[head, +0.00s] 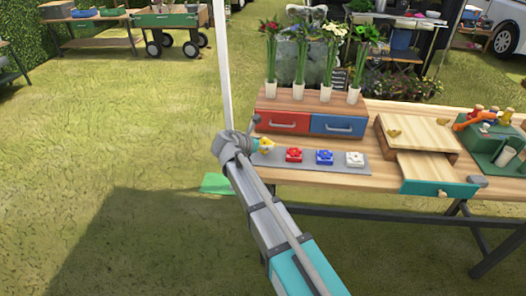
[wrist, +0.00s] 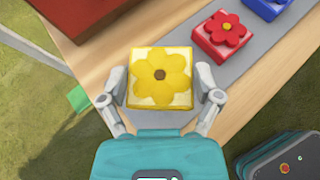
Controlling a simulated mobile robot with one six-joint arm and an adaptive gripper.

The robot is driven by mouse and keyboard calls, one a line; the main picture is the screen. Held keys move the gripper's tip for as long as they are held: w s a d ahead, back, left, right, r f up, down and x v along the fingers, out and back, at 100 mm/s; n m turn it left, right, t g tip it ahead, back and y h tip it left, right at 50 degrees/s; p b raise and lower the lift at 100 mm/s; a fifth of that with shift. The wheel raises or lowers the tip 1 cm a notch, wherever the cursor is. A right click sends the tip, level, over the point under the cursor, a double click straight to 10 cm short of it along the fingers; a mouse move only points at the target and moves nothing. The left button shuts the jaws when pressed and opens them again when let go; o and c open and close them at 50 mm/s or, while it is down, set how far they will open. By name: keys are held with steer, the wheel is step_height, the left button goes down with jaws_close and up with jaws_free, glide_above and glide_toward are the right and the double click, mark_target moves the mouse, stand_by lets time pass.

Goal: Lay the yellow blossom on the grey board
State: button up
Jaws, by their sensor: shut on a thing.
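The yellow blossom (head: 265,144) is a square block with a yellow flower on top. It sits between the two fingers of my gripper (wrist: 161,90), which is shut on it from both sides; it fills the middle of the wrist view (wrist: 160,78). The grey board (head: 309,161) is a flat strip along the table's near side. My gripper is over its left end, but I cannot tell whether the block touches the board. A red blossom (head: 293,155), a blue blossom (head: 324,157) and a white blossom (head: 354,159) stand in a row on the board, right of my gripper.
Behind the board stands a wooden chest with a red drawer (head: 282,122) and a blue drawer (head: 338,125), with several vased flowers on top. At right, a wooden box has a pulled-out drawer with a teal front (head: 438,188). Grass lies left of the table.

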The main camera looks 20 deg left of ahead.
steer(key=shift+w+a+f+b, duration=0.25)
steer(key=shift+w+f+b, duration=0.1)
steer(key=shift+f+b, duration=1.45)
steer(key=shift+f, duration=0.15)
steer(key=shift+f, duration=0.1)
steer(key=o, duration=1)
steer(key=shift+o, duration=0.2)
steer(key=shift+s+a+r+p, duration=0.15)
steer(key=shift+s+r+p, duration=0.25)
steer(key=shift+s+r, duration=0.1)
steer(key=p+v, duration=0.5)
steer(key=v, duration=0.5)
steer(key=shift+s+a+r, duration=0.1)
steer(key=shift+s, duration=0.3)
